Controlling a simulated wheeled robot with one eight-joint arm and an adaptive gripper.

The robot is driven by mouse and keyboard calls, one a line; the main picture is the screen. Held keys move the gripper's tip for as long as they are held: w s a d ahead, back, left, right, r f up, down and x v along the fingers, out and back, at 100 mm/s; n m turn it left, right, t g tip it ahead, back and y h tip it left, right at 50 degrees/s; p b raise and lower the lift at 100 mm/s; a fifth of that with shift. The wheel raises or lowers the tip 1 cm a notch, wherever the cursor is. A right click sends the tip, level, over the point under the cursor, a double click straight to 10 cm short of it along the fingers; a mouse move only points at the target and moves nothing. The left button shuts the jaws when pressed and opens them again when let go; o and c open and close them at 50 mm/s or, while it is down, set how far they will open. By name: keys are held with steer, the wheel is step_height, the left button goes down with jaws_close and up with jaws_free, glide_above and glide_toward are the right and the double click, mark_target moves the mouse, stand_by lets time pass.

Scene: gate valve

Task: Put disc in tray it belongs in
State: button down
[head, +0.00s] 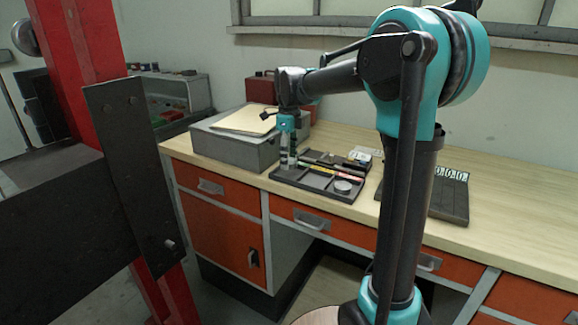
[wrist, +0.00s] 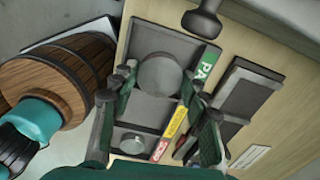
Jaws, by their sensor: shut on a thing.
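My gripper (head: 288,160) hangs fingers-down over the left part of a dark compartmented tray (head: 318,192) on the desk. In the wrist view my gripper (wrist: 158,86) is shut on a round grey disc (wrist: 160,74), which sits between the fingertips above the tray (wrist: 166,40). I cannot tell the height of the disc above the tray floor. A second, smaller-looking pale disc (wrist: 132,143) lies in another compartment; it also shows in the head view (head: 343,186). The held disc is hard to make out in the head view.
A second dark tray (head: 450,203) with white number tags stands to the right on the desk. A grey box (head: 232,143) with papers on top stands just left of my gripper, with a red case (head: 262,90) behind. The desk's right side is clear.

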steer(key=shift+f, duration=1.55)
steer(key=shift+f, duration=0.1)
steer(key=c, duration=1.1)
jaws_free()
steer(key=shift+o, duration=0.2)
step_height(320, 180, up, 12)
